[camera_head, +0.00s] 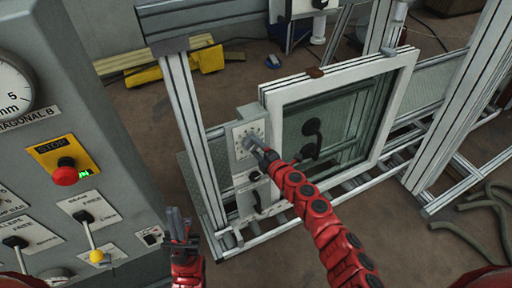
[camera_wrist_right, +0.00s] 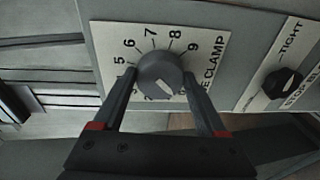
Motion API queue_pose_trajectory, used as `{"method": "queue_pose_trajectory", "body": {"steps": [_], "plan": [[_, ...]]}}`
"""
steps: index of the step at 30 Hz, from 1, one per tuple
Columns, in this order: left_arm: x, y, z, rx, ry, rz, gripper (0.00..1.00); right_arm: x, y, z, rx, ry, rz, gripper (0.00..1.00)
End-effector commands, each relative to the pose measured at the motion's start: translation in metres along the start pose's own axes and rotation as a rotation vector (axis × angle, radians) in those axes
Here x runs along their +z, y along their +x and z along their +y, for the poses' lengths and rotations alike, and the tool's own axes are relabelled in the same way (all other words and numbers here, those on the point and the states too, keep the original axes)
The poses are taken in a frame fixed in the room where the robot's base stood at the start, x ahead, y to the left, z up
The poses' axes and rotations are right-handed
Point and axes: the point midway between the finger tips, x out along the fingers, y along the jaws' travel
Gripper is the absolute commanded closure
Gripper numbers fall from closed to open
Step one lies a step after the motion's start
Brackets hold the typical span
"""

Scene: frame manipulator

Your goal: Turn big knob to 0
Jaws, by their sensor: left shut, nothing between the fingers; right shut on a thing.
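The big knob (camera_wrist_right: 160,70) is a round grey dial on a white plate marked 5 to 9 and partly "CLAMP". My right gripper (camera_head: 256,147) has one finger on each side of it and is shut on it. A white line on the knob slants toward the lower right; the 0 mark is not readable. In the head view the white dial plate (camera_head: 241,131) sits on a grey box by the window frame, with the knob mostly hidden by the gripper. My left gripper (camera_head: 178,225) is shut and empty, pointing up at the lower left, apart from the box.
A smaller black knob (camera_wrist_right: 283,83) marked "TIGHT" is beside the big knob. A white window frame (camera_head: 270,98) stands right of the box. A grey control console (camera_head: 110,125) with a red stop button (camera_head: 65,174) fills the left. Hoses (camera_head: 465,228) lie at right.

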Motion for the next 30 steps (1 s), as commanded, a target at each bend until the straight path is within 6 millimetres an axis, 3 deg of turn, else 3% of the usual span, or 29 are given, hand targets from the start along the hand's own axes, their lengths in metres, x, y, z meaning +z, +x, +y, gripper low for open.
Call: {"method": "queue_pose_trajectory", "body": {"steps": [17, 18, 21, 30], "plan": [[0.0, -0.0003, 0.0, 0.0, 0.0, 0.0, 1.0, -0.0004, 0.0, 0.0003, -0.003, -0.029, -0.001, 0.81], [0.0001, -0.0003, 0.0, 0.0, 0.0, 0.0, 1.0, -0.0004, 0.0, 0.0003, -0.003, -0.029, -0.001, 0.18], [0.0, -0.0004, 0.0, 0.0, 0.0, 0.0, 1.0, -0.0003, 0.0, 0.0001, -0.003, -0.028, -0.001, 0.0], [0.0001, -0.0005, 0.0, 0.0, 0.0, 0.0, 1.0, 0.0007, -0.0019, -0.0002, -0.003, -0.028, -0.003, 0.0]]}}
